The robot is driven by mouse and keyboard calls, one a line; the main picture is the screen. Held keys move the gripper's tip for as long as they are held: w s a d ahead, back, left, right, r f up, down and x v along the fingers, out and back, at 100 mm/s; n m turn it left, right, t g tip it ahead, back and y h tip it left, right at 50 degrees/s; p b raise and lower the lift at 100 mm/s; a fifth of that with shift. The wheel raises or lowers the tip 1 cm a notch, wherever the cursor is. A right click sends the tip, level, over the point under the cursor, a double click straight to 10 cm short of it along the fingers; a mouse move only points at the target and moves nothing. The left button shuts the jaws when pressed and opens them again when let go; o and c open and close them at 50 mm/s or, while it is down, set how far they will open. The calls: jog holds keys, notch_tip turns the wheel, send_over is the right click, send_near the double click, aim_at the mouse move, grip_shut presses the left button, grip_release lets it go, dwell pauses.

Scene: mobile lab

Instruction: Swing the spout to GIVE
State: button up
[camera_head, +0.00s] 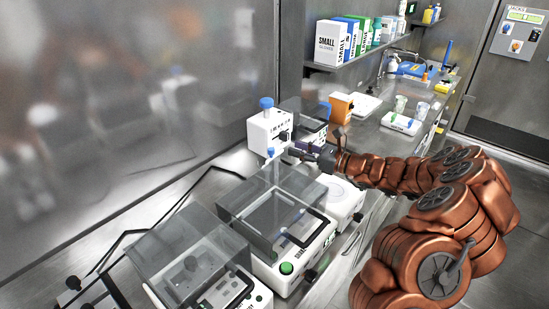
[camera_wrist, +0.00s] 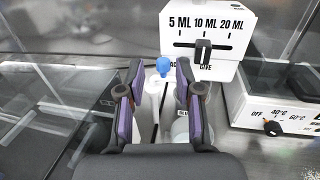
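The white dispenser (camera_head: 268,133) stands against the back wall, with a blue cap on top. In the wrist view its front (camera_wrist: 222,22) reads 5 ML, 10 ML, 20 ML, and its slider knob (camera_wrist: 203,50) is near 10 ML. GIVE is printed below, right of a partly hidden label. The blue-tipped spout (camera_wrist: 163,66) shows between my fingertips, left of the GIVE label; its blue tip also shows in the head view (camera_head: 270,152). My gripper (camera_wrist: 160,72) is open, a finger on each side of the spout, with gaps visible. Whether either finger touches it, I cannot tell.
A clear-lidded instrument (camera_head: 275,222) stands in front of the dispenser, with another nearer. A heater unit (camera_wrist: 275,108) with a temperature dial stands right of the dispenser. A white round-topped device (camera_head: 343,196) sits below my arm. Boxes (camera_head: 335,42) fill the shelf.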

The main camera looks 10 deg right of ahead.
jog(key=b, duration=0.4)
send_near(274, 154)
jog(key=w, duration=0.1)
jog(key=shift+p+x, duration=0.6)
jog(key=shift+x, duration=3.65)
jog(key=shift+s+a, duration=0.15)
jog(key=shift+s, duration=0.05)
grip_shut()
